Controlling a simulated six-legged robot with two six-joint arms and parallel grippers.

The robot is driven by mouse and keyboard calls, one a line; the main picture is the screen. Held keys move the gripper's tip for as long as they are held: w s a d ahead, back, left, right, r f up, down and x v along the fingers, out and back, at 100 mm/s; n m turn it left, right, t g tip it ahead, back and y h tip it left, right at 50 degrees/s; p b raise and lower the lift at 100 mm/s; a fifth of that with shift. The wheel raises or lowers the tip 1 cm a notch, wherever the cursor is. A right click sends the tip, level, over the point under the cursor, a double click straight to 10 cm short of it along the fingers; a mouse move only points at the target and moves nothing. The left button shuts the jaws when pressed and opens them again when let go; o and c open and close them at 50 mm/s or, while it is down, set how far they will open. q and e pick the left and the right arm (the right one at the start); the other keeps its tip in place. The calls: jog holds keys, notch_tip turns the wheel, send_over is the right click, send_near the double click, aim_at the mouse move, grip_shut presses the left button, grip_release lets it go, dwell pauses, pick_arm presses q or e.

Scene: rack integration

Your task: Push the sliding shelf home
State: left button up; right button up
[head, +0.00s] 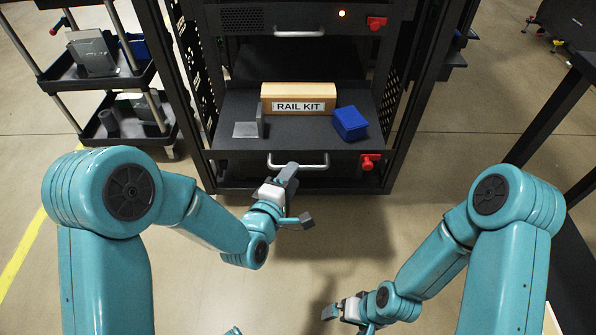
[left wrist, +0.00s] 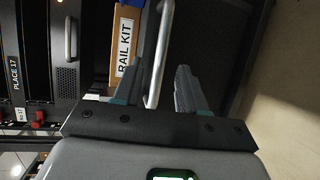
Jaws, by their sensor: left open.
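The sliding shelf (head: 290,145) stands pulled out from the black rack at its lower level. Its silver bar handle (head: 298,164) runs along the front edge. My left gripper (head: 300,197) is open just in front of the handle, at its left half. In the left wrist view the handle (left wrist: 158,60) reaches between the two open fingers of the left gripper (left wrist: 157,92); I cannot tell whether a finger touches it. My right gripper (head: 336,312) is low in the head view, away from the rack, and its jaws are too small to judge.
On the shelf are a RAIL KIT box (head: 298,97), a grey bracket (head: 250,126) and a blue box (head: 350,122). Red latches sit at the shelf's front right (head: 369,161) and above (head: 376,23). A cart (head: 80,80) stands left; a dark table (head: 550,110) is right.

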pick_arm(q)
jog(key=x, duration=0.5)
grip_shut()
